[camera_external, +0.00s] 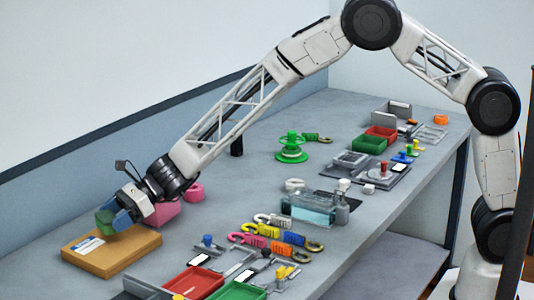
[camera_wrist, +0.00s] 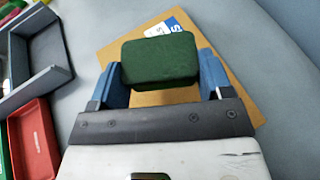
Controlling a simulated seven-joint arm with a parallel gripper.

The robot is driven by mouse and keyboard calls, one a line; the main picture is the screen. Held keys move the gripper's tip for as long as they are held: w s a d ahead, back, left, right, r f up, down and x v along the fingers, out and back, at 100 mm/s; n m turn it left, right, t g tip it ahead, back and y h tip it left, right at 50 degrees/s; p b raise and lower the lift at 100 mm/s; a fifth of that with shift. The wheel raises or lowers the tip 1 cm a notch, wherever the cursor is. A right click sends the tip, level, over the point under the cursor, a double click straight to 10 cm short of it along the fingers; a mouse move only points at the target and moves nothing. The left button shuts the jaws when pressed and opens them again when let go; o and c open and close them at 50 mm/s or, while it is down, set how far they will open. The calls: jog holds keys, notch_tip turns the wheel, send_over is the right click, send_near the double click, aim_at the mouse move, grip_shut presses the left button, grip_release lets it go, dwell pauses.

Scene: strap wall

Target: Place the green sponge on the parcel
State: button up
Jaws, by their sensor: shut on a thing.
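The green sponge (camera_external: 105,216) is a small block held between the blue fingers of my gripper (camera_external: 124,214). In the wrist view the sponge (camera_wrist: 159,61) sits between the two fingertips of my gripper (camera_wrist: 162,72), which is shut on it. The parcel (camera_external: 111,254) is a flat tan box with a white and blue label, lying on the table below the gripper. In the wrist view the parcel (camera_wrist: 244,105) shows behind the sponge, partly hidden by it and the fingers. The sponge is over the parcel; I cannot tell whether they touch.
A pink block (camera_external: 162,213) and a pink ring (camera_external: 194,191) stand right behind the gripper. A red tray (camera_external: 193,282), a green tray (camera_external: 238,291) and several coloured straps (camera_external: 268,231) lie to the right. The table left of the parcel is clear.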

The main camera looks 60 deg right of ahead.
aim_at(119, 239)
jog(key=shift+f, duration=0.1)
jog(key=shift+f, duration=1.65)
jog(key=shift+f, duration=0.1)
jog(key=o, duration=0.9)
jog(key=shift+s+d+r, duration=0.1)
jog(key=shift+d+r, duration=0.2)
jog(key=v, duration=1.1)
jog(key=shift+d+r, duration=0.1)
jog(key=shift+d, duration=0.05)
